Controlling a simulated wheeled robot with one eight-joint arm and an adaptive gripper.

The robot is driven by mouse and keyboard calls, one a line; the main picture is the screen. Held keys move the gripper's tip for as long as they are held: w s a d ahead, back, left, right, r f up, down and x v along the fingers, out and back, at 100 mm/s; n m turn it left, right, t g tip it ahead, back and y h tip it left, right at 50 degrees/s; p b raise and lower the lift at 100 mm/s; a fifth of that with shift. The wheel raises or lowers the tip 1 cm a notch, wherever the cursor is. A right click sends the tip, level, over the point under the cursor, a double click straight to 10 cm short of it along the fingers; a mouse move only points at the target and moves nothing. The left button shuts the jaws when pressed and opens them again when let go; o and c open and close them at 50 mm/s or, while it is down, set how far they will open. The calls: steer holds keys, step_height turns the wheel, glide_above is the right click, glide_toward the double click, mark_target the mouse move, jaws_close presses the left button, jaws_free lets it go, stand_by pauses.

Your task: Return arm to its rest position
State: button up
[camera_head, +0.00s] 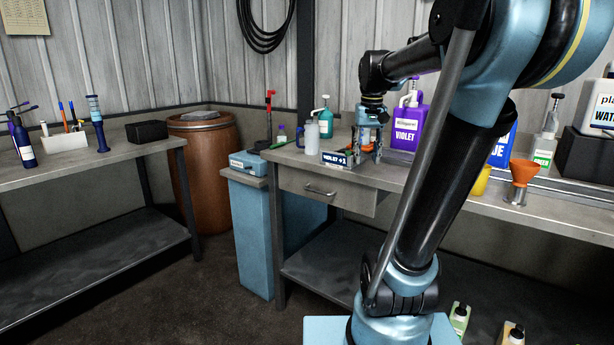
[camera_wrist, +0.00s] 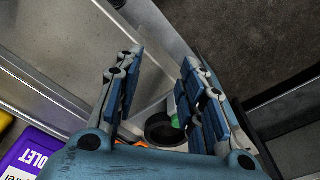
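My gripper (camera_head: 368,157) points down just above the workbench (camera_head: 300,164), beside the "VIOLET +1" sign (camera_head: 336,159) and left of the violet jug (camera_head: 407,120). In the wrist view my gripper (camera_wrist: 162,62) has its blue-padded fingers spread apart with nothing clasped between the tips. A dark round object (camera_wrist: 160,128) and a bit of green show between the finger bases, partly hidden by the fingers. My arm reaches across the right half of the head view, bent high above the bench.
An orange funnel (camera_head: 522,172) and a green-label bottle (camera_head: 544,146) stand on the right. A side bench (camera_head: 90,165) and a brown barrel (camera_head: 204,160) are at left. The floor between is clear.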

steer(key=s+f+t, duration=0.1)
steer(key=s+f, duration=1.9)
steer(key=f, duration=0.2)
steer(key=shift+d, duration=0.2)
steer(key=shift+f, duration=0.15)
steer(key=shift+w+f, duration=0.15)
steer(key=shift+w, duration=0.2)
steer(key=shift+o, duration=0.4)
